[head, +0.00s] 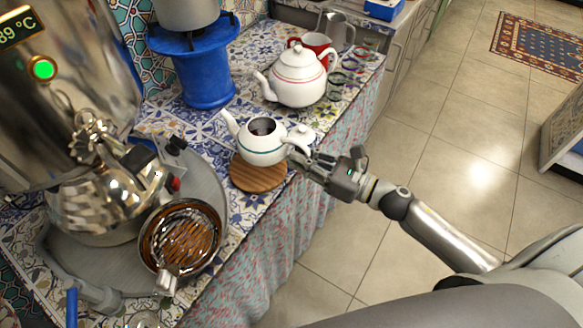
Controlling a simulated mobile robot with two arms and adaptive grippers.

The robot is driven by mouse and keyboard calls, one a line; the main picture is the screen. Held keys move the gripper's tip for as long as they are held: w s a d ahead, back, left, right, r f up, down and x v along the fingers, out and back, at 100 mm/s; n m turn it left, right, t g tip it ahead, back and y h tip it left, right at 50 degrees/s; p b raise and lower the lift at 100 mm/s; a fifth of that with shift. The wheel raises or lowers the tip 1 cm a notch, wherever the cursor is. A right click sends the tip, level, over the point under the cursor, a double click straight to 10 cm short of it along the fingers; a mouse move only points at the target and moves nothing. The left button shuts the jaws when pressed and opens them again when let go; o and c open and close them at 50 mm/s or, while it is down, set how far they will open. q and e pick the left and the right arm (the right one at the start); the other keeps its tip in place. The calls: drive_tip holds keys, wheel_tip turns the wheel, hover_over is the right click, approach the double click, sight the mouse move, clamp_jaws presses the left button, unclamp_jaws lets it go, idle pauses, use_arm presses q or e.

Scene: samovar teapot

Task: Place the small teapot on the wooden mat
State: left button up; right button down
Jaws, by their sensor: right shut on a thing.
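The small teapot (262,146) is white with a green band, upright, with no lid on its opening and its spout pointing left. It is over the back part of the round wooden mat (258,178) and hides part of it. I cannot tell whether its base touches the mat. My right gripper (303,158) comes in from the right and is shut on the teapot's handle side. A small white lid (301,134) shows just behind the handle. My left gripper is not in view.
A large metal samovar (60,90) stands at the left on a round grey tray (206,178), with a strainer bowl (180,238) in front. A larger white teapot (297,80), a blue stand (203,75) and a red cup (318,44) are behind. The counter's edge is close to the mat's right.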

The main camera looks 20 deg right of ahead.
drive_tip(key=w+a+f, duration=0.1)
drive_tip(key=w+f, duration=0.1)
drive_tip(key=f, duration=0.1)
drive_tip(key=shift+a, duration=0.4)
wheel_tip(320, 180, down, 3)
drive_tip(key=shift+w+f, duration=0.1)
drive_tip(key=c, duration=1.9)
unclamp_jaws()
drive_tip(key=shift+f, duration=0.15)
drive_tip(key=o, duration=0.4)
drive_tip(key=b+v, duration=0.2)
drive_tip(key=v, duration=1)
drive_tip(key=shift+r, duration=0.2)
